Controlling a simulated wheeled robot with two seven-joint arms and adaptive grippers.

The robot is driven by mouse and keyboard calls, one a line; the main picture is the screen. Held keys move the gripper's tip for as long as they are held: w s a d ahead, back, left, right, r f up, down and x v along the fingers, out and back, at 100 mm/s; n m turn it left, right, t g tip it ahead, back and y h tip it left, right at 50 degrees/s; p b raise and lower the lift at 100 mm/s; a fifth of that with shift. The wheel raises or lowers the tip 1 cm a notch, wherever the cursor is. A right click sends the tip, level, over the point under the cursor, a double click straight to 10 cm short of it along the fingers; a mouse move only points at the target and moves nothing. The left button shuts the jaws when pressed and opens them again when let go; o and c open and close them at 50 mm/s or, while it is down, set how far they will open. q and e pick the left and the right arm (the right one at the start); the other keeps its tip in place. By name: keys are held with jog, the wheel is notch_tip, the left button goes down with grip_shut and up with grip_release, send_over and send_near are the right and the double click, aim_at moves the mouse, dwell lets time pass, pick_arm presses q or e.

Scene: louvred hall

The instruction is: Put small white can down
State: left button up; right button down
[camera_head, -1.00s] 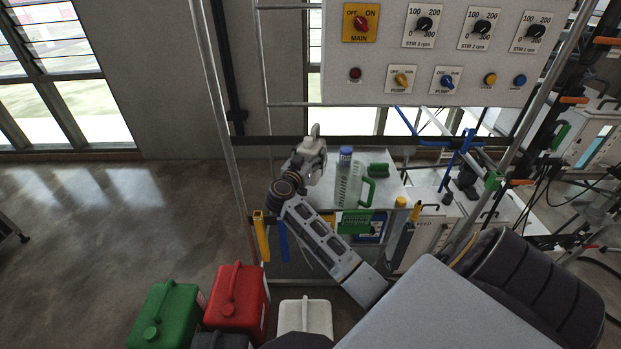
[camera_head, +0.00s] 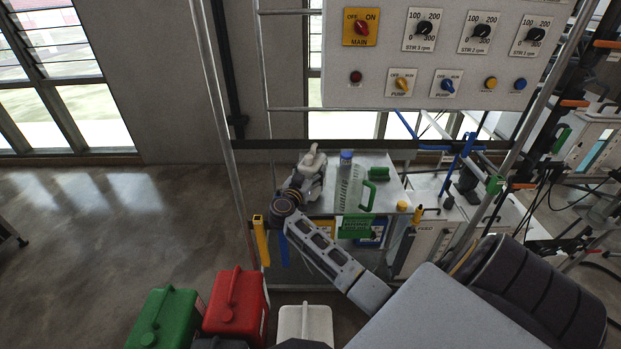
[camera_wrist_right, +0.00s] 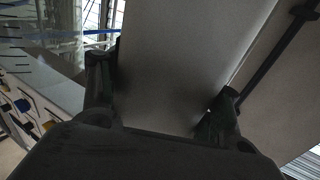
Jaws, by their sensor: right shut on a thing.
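In the head view the can is small and hard to separate from the pale gripper. Whether its base touches the bench cannot be seen. My left gripper is not in view.
A green-handled container (camera_head: 367,197) and a green object (camera_head: 378,174) stand right of the bottle. Metal frame posts (camera_head: 222,110) rise left of the bench. Green (camera_head: 165,318), red (camera_head: 237,305) and white (camera_head: 305,322) canisters stand at the bottom. A control panel (camera_head: 440,55) hangs above.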

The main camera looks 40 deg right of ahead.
notch_tip(320, 180, down, 2)
jog(key=shift+f, duration=0.1)
jog(key=c, duration=0.7)
grip_release()
jog(key=shift+f, duration=0.2)
jog(key=o, duration=0.4)
jog(key=shift+a+r, duration=0.1)
jog(key=shift+s+a, duration=0.35)
jog(key=shift+a, duration=0.3)
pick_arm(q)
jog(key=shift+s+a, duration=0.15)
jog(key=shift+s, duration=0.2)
pick_arm(e)
jog(key=shift+v, duration=5.2)
